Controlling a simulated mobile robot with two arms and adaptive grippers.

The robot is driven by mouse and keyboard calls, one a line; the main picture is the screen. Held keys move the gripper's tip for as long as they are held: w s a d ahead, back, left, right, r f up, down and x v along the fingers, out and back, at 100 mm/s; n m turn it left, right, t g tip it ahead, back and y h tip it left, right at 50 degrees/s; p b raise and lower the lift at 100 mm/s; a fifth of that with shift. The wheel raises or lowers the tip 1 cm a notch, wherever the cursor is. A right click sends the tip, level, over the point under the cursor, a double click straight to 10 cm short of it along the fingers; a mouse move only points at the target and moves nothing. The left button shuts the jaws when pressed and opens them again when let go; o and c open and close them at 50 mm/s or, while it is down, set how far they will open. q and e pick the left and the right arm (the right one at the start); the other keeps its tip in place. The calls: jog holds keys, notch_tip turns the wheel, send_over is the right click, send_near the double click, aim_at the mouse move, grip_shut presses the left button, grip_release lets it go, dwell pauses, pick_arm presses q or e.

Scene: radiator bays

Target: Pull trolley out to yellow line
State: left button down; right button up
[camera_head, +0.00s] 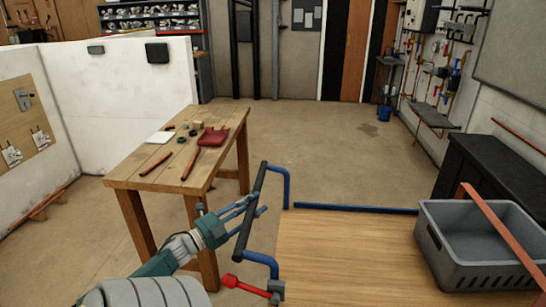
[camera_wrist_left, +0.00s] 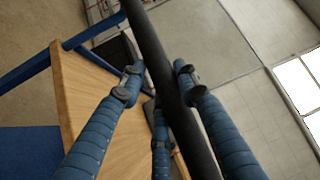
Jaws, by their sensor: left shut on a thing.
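The trolley has a pale wooden deck (camera_head: 345,255), a blue tube frame and a black push handle (camera_head: 252,213) at its left end. My left gripper (camera_head: 253,206) is shut on this handle. In the left wrist view its blue fingers (camera_wrist_left: 158,72) lie on both sides of the black bar (camera_wrist_left: 165,75). A red-knobbed lever (camera_head: 245,286) sits at the near left corner of the trolley. No yellow line shows in either view. My right gripper is out of view.
A grey crate (camera_head: 435,245) with a copper pipe (camera_head: 505,240) across it is on the deck at right. A wooden workbench (camera_head: 150,183) with small items stands close to the left of the handle. Bare floor (camera_head: 310,150) lies beyond; a black cabinet (camera_head: 500,165) stands far right.

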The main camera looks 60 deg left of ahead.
pick_arm(q)
jog(key=shift+s+a+f, duration=0.2)
jog(key=shift+s+a, duration=0.85)
jog(key=shift+s, duration=0.25)
jog(key=c, duration=1.4)
grip_release()
jog(key=shift+a, duration=0.1)
jog(key=shift+o, duration=0.7)
jog(key=shift+s+r, duration=0.15)
jog(key=shift+s, duration=0.05)
jog(key=s+f, duration=0.1)
jog(key=s, duration=1.1)
jog(key=shift+d+f, duration=0.35)
jog(key=shift+d, duration=0.1)
